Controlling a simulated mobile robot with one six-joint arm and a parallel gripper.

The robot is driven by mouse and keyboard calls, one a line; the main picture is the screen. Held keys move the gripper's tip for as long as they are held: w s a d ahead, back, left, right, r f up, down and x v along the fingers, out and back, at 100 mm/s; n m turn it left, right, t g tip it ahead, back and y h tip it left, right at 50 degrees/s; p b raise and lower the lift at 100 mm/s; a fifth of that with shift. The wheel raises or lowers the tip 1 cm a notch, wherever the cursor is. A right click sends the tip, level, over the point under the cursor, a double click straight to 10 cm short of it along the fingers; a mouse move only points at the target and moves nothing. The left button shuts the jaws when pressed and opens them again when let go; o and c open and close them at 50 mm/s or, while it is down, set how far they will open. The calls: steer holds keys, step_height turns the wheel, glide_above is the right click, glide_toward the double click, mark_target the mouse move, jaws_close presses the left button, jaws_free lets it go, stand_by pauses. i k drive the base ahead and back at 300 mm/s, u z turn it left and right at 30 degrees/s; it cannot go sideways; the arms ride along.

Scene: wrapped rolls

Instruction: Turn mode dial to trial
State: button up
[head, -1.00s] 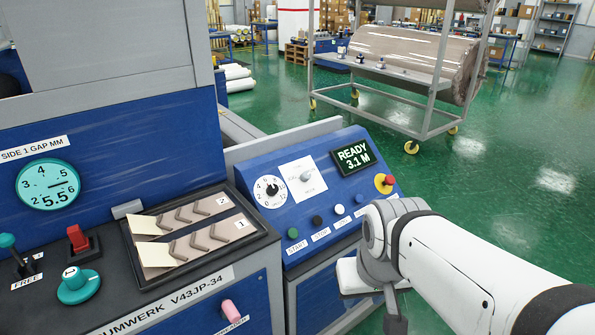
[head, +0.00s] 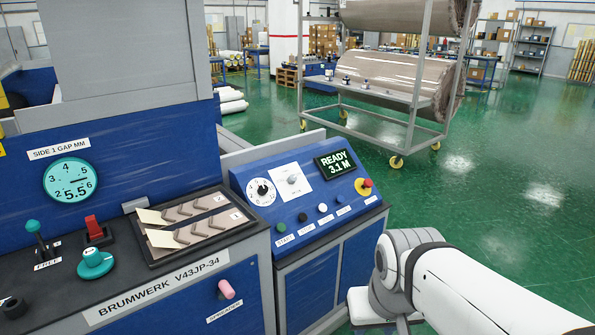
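The blue control panel (head: 307,190) stands right of centre in the head view. A small grey knob (head: 292,180) sits on a white plate on its sloped face; this looks like the mode dial. The print around it is too small to read, so I cannot tell its setting or where trial is. A round white numbered dial (head: 262,191) sits just left of it. My arm reaches in from the lower right, in front of and apart from the panel. My gripper's fingers do not show.
The panel also has a READY 3.1 M display (head: 335,163), a red stop button on yellow (head: 364,186) and several labelled buttons below. A teal knob (head: 95,262) and red switch (head: 95,229) sit on the left console. A wheeled roll rack (head: 411,135) stands behind; green floor is open at right.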

mark_target(292, 178)
steer(key=z, duration=0.15)
steer(key=i, duration=1.75)
steer(key=u, duration=0.55)
